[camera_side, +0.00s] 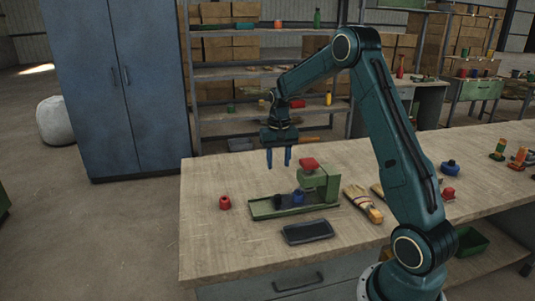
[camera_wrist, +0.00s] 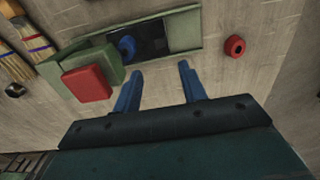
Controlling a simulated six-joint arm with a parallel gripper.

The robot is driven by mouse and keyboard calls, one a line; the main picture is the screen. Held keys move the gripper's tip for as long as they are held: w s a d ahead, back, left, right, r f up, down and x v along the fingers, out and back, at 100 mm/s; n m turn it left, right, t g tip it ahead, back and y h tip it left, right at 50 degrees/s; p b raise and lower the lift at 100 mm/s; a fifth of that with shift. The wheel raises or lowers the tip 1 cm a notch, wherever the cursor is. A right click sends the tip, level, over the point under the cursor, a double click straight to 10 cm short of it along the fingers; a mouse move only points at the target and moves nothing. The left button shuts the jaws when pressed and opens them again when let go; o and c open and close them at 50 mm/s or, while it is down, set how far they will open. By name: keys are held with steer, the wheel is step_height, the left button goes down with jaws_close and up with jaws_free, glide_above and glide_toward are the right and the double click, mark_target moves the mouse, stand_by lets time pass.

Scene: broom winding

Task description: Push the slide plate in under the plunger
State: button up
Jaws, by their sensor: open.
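A green press (camera_side: 328,182) stands on the workbench with a red block (camera_side: 309,163) on top of its arm; the block also shows in the wrist view (camera_wrist: 86,84). A green channel runs out leftward from the press in the side view. A dark plate (camera_wrist: 153,38), seemingly the slide plate, lies in this channel. A blue round part (camera_side: 298,197) sits in the channel close to the press, also in the wrist view (camera_wrist: 127,46). A small dark upright piece (camera_side: 277,201) stands left of it. The plunger's underside is hidden. My gripper (camera_side: 279,164) is open and empty above and behind the channel.
A red ring (camera_side: 225,203) lies left of the channel. A dark tray (camera_side: 308,232) lies in front. Brushes (camera_side: 362,203) lie right of the press. A blue part (camera_side: 450,167) and several small tools stand farther right.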

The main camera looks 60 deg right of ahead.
steer(key=shift+r, duration=0.6)
steer(key=shift+w+a+f, duration=0.15)
steer(key=c, duration=0.9)
steer(key=w+a+f+h, duration=0.1)
steer(key=a, duration=0.1)
steer(key=w+a+f+h, duration=0.1)
steer(key=a+f, duration=0.1)
steer(key=w+a+f+m+h, duration=0.1)
steer(key=w+a, duration=0.1)
steer(key=shift+f+g, duration=0.2)
steer(key=shift+g, duration=0.2)
jaws_close()
steer(key=shift+w+a+f+h, duration=0.15)
steer(key=shift+w+a+h, duration=0.1)
steer(key=shift+a+h, duration=0.6)
steer(key=shift+w+a+f+h, duration=0.1)
steer(key=shift+w+a+h, duration=0.1)
steer(key=shift+a+h, duration=0.6)
steer(key=shift+w+a+f+h, duration=0.2)
steer(key=shift+a+h, duration=0.35)
steer(key=shift+a, duration=0.55)
